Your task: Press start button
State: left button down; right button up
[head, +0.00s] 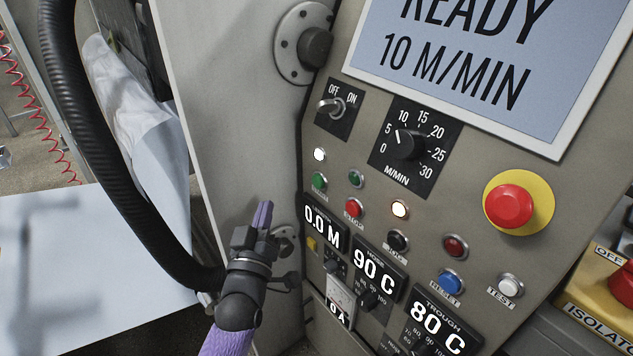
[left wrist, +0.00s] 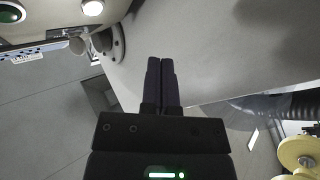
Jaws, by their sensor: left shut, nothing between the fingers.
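The control panel (head: 285,130) carries a green button (head: 319,181) on its left side, with a small label below that is too small to read. A second green button or lamp (head: 355,178) sits to its right, and a red button (head: 355,208) lies below that. My left gripper (head: 263,213) is shut and empty, left of and below the green buttons, apart from them. In the left wrist view its fingers (left wrist: 161,68) are together, and a green round button (left wrist: 12,13) shows at the top left corner. My right gripper is not in view.
A red emergency stop (head: 509,206) on a yellow disc sits at the right. The screen (head: 480,60) reads READY, 10 M/MIN. A lever switch (head: 331,107) and a speed knob (head: 405,145) are above the buttons. A black hose (head: 105,130) runs at the left.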

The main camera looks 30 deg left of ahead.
aim_at(318, 181)
pick_arm(q)
jog(key=w+d+b, duration=0.3)
jog(key=w, duration=0.4)
jog(key=shift+w, duration=0.2)
dwell(0.6)
dwell(0.7)
dwell(0.5)
jog(key=shift+w+d, duration=0.1)
jog(key=shift+w, duration=0.05)
jog(key=shift+w+d, duration=0.1)
jog(key=shift+w, duration=0.15)
